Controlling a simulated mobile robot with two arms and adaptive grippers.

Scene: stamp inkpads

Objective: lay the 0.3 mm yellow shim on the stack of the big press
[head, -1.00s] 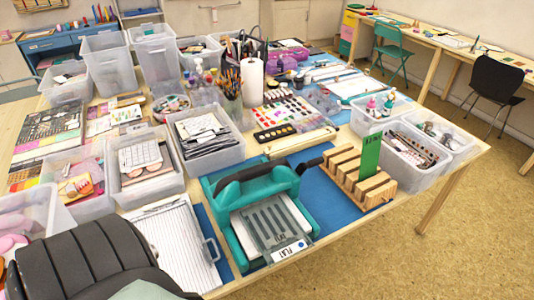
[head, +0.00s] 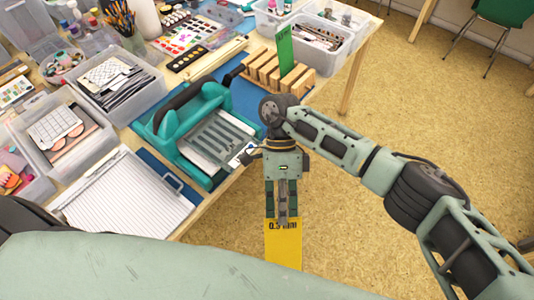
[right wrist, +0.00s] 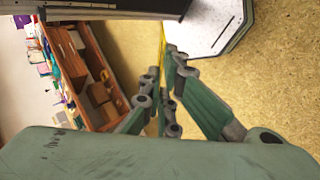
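The yellow shim (head: 283,252), marked "0.3 mm", hangs down from my right gripper (head: 283,218) in the head view. The fingers are closed on its upper end. In the right wrist view a thin yellow edge of the shim (right wrist: 161,62) shows between the fingers. The big press (head: 168,135) is teal with a dark handle and stands on the table, left of and above my right gripper in the picture. The shim is apart from the press. My left gripper is out of view.
A wooden rack (head: 262,70) holding a green shim (head: 285,48) stands behind the press. A white ridged board (head: 125,200) lies left of it, near clear bins (head: 65,135) of cards. The table's front edge runs close to the press. Open floor lies to the right.

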